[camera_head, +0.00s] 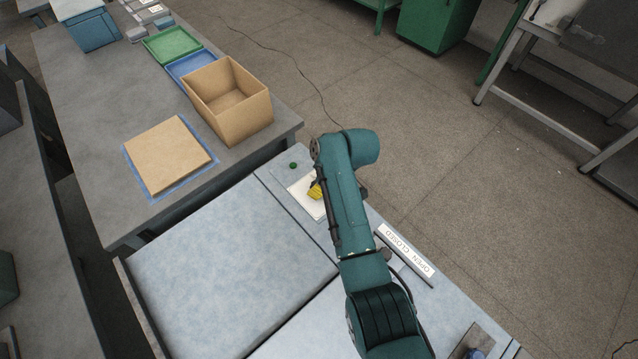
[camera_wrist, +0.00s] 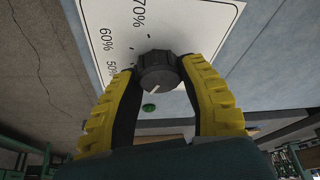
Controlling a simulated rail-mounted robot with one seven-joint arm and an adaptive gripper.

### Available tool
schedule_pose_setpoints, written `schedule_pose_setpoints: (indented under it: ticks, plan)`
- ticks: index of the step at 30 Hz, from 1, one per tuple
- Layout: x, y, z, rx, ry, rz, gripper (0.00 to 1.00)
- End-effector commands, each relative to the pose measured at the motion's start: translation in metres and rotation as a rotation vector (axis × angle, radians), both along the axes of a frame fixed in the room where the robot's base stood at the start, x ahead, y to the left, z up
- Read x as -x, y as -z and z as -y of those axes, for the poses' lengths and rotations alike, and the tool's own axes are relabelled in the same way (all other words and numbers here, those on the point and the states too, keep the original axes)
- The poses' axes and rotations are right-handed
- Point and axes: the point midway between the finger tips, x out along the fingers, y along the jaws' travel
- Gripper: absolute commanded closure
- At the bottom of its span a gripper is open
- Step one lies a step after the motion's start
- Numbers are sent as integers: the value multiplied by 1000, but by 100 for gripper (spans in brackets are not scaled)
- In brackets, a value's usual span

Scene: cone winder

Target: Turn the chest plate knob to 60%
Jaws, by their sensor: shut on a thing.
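The black knob (camera_wrist: 158,72) stands on a white dial plate (camera_wrist: 185,22) in the wrist view, with a pale pointer line on its face. The percent marks 50%, 60% and 70% show on the plate to the left of and above the knob. My gripper (camera_wrist: 157,75) has its yellow-ribbed fingers on both sides of the knob, shut on it. Which mark the pointer meets is hard to tell. In the head view my arm hides the knob; the white plate (camera_head: 305,198) and a yellow finger of my gripper (camera_head: 315,190) show beside it.
A green button (camera_head: 293,166) sits close to the plate. An "OPEN CLOSED" label (camera_head: 405,249) lies right of my arm on the chest top. An open cardboard box (camera_head: 228,105), a flat brown panel (camera_head: 166,155) and a green tray (camera_head: 172,45) are on the grey table behind.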

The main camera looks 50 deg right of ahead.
Motion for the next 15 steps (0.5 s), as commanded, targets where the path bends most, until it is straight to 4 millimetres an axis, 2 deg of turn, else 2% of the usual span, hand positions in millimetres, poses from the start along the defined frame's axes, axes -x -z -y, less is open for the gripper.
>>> schedule_pose_setpoints:
  ticks: [8, 15]
  plan:
    - [1, -2, -2, -3, 107, -3, 93]
    - [1, -2, -3, -3, 300, -5, 93]
